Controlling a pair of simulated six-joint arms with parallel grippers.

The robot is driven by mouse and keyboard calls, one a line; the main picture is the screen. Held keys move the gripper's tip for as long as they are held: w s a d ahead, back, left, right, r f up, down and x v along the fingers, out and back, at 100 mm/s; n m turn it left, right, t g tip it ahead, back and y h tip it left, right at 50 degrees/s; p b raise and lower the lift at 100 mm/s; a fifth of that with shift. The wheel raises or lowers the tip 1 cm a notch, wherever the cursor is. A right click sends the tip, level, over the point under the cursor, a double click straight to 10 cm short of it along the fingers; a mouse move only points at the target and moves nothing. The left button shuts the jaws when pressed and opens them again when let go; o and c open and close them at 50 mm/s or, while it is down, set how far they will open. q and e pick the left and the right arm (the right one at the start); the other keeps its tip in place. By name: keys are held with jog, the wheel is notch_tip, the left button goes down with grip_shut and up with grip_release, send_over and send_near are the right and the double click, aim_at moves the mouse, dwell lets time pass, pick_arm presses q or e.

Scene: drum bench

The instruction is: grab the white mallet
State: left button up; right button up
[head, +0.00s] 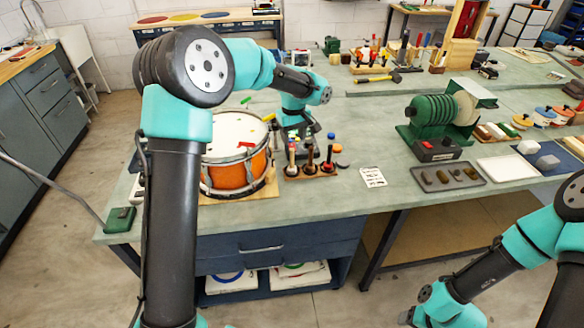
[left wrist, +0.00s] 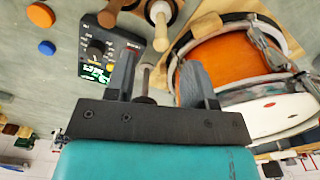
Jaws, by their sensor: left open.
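A small rack (head: 310,172) to the right of the drum holds several upright mallets, and a pale one (head: 292,152) stands at its left end. In the left wrist view, a pale mallet (left wrist: 160,32) shows at the top, beyond my fingertips, beside a brown one (left wrist: 112,12). My left gripper (head: 302,137) is above the bench between the drum and the rack. It also shows in the left wrist view (left wrist: 160,75), open, its fingers apart. A thin metal rod with a dark end shows between the fingers; I cannot tell whether it touches them.
An orange drum (head: 235,170) stands close to the left gripper and also shows in the left wrist view (left wrist: 225,68). A dark device with a dial (left wrist: 98,48) lies near the fingers. A white card (head: 372,177) and a green machine (head: 440,125) are to the right.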

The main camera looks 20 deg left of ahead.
aim_at(292, 149)
pick_arm(q)
jog(key=shift+f, duration=1.65)
jog(key=shift+a+f, duration=0.2)
jog(key=shift+f, duration=2.4)
grip_shut()
